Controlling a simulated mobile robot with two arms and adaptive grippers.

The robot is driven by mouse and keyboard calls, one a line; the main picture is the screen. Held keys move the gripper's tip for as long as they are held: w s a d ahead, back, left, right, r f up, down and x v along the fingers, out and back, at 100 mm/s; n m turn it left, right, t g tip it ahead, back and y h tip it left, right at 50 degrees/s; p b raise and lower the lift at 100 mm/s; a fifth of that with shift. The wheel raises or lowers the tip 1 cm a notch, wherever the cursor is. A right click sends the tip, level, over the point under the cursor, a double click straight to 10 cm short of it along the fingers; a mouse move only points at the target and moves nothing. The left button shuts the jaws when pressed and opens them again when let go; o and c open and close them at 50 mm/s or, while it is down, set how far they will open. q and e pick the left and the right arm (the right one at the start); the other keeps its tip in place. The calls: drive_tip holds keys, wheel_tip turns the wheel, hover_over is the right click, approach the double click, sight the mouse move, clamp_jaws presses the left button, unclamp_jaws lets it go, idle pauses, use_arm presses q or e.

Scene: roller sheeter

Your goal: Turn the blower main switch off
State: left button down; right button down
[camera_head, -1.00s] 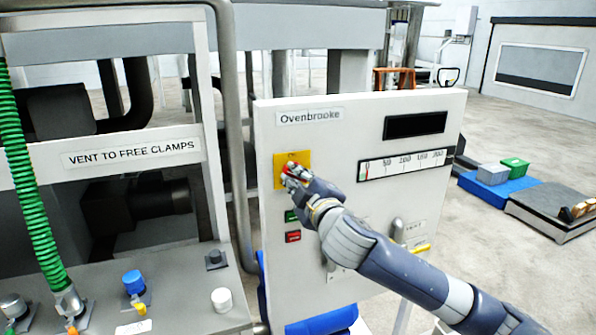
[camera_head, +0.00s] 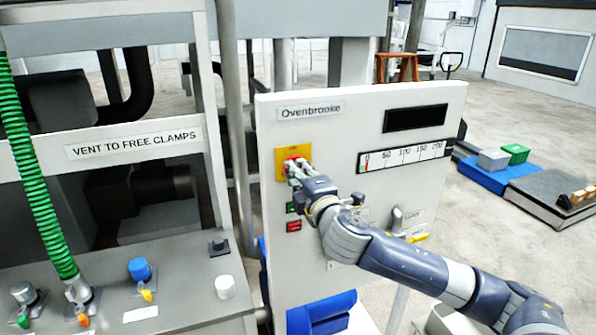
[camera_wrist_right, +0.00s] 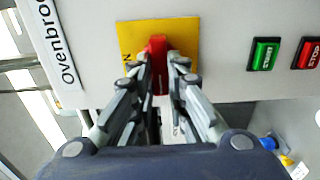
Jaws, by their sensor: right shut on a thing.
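The blower main switch is a red handle (camera_wrist_right: 158,62) on a yellow plate (camera_head: 280,165), set in the upper left of a white panel marked "Ovenbrooke" (camera_head: 345,150). In the right wrist view the yellow plate (camera_wrist_right: 128,38) shows behind the fingers. My right gripper (camera_head: 297,166) is at the plate, with its fingers on both sides of the red handle and shut on it. In the head view the gripper covers most of the handle. The handle's exact angle is hard to tell there; in the wrist view it lies along the fingers. My left gripper is not in view.
A green button (camera_wrist_right: 264,54) and a red button (camera_wrist_right: 308,53) sit beside the plate, below it in the head view. A scale strip (camera_head: 402,154) and dark display (camera_head: 415,118) are at the panel's upper right. A console (camera_head: 180,290) with knobs stands at left.

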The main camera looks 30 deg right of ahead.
drive_tip(key=shift+d+r, duration=0.15)
drive_tip(key=c, duration=1.6)
unclamp_jaws()
drive_tip(key=shift+w, duration=0.15)
drive_tip(key=v, duration=0.7)
drive_tip(key=shift+s, duration=0.25)
